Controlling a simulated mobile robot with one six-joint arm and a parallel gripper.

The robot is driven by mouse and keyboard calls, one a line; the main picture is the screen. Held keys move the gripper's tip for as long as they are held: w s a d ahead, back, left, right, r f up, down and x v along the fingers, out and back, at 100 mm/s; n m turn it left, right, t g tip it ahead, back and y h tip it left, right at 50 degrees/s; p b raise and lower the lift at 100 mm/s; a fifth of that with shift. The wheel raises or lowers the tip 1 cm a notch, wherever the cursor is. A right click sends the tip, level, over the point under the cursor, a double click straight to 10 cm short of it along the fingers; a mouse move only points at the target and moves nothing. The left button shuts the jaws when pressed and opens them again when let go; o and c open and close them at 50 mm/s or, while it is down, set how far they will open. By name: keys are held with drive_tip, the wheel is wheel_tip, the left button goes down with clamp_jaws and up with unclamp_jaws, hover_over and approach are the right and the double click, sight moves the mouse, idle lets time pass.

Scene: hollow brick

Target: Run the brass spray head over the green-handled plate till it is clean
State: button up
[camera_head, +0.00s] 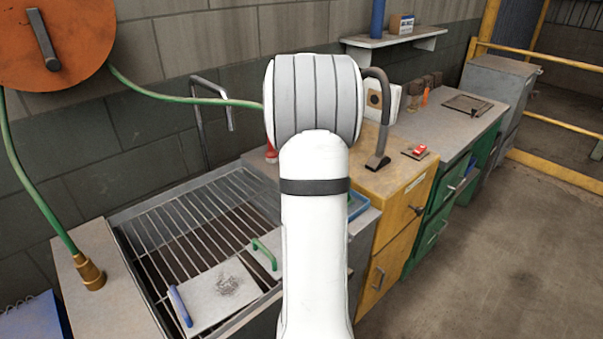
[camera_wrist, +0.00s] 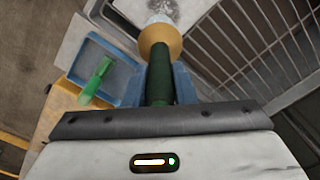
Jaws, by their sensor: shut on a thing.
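The green-handled plate (camera_head: 265,270) lies on the sink grate, mostly hidden behind my arm in the head view; its green handle (camera_head: 265,254) shows. In the wrist view my gripper (camera_wrist: 161,84) is shut on the dark green grip of the brass spray head (camera_wrist: 160,42). The head points away from me, toward a pale plate (camera_wrist: 182,9) with a grey smudge at the top edge. No handle shows there, so I cannot tell for sure which plate it is. A pale round patch at the head's front may be spray. The head view hides my gripper.
A blue-handled plate (camera_head: 219,295) with a grey smudge lies nearer on the grate (camera_head: 180,225). A blue tray (camera_wrist: 88,50) holds a green object (camera_wrist: 97,82). A tap (camera_head: 212,100), hose reel (camera_head: 55,40) and brass hose fitting (camera_head: 90,274) stand left; yellow cabinets (camera_head: 392,235) stand right.

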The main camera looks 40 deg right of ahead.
drive_tip(key=shift+a, duration=0.15)
drive_tip(key=a+b, duration=0.1)
drive_tip(key=a, duration=0.6)
drive_tip(key=shift+w+a, duration=0.2)
drive_tip(key=shift+a, duration=0.1)
idle(1.3)
drive_tip(key=shift+s+b, duration=0.15)
drive_tip(key=shift+b, duration=0.15)
idle(0.5)
drive_tip(key=shift+s, duration=1.45)
drive_tip(key=d+p, duration=0.1)
drive_tip(key=d, duration=0.7)
drive_tip(key=shift+s+p, duration=0.15)
drive_tip(key=shift+p, duration=0.25)
idle(1.3)
drive_tip(key=shift+s+a, duration=0.1)
idle(0.6)
